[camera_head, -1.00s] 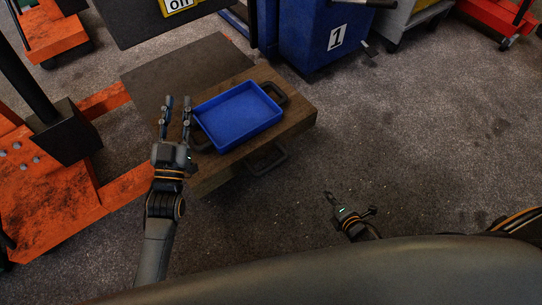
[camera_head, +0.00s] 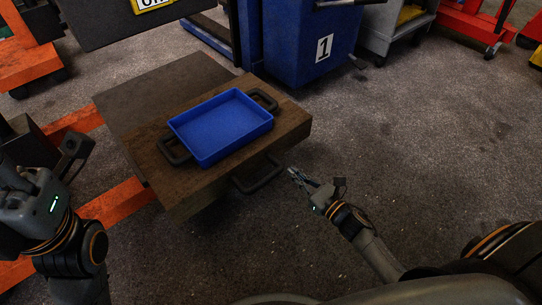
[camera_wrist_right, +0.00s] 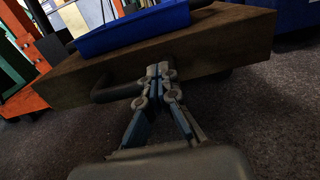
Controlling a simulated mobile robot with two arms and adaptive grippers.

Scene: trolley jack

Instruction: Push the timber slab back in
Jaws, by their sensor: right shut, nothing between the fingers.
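The timber slab (camera_head: 200,190) is a thick brown block sticking out from a dark flat panel (camera_head: 165,90). It has a dark handle (camera_head: 258,176) on its front face and two more on top. In the right wrist view its front face (camera_wrist_right: 215,50) spans the picture. My right gripper (camera_head: 293,173) is shut and empty, just right of the front handle. In the right wrist view its fingertips (camera_wrist_right: 160,70) overlap the slab's front face near the handle (camera_wrist_right: 115,92); I cannot tell whether they touch. My left gripper (camera_head: 65,160) is at the left edge, away from the slab; its finger gap is unclear.
A blue tray (camera_head: 220,125) lies on the slab between the top handles. Orange jack legs (camera_head: 120,205) run along the floor at left. A blue bin (camera_head: 310,45) marked 1 stands behind.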

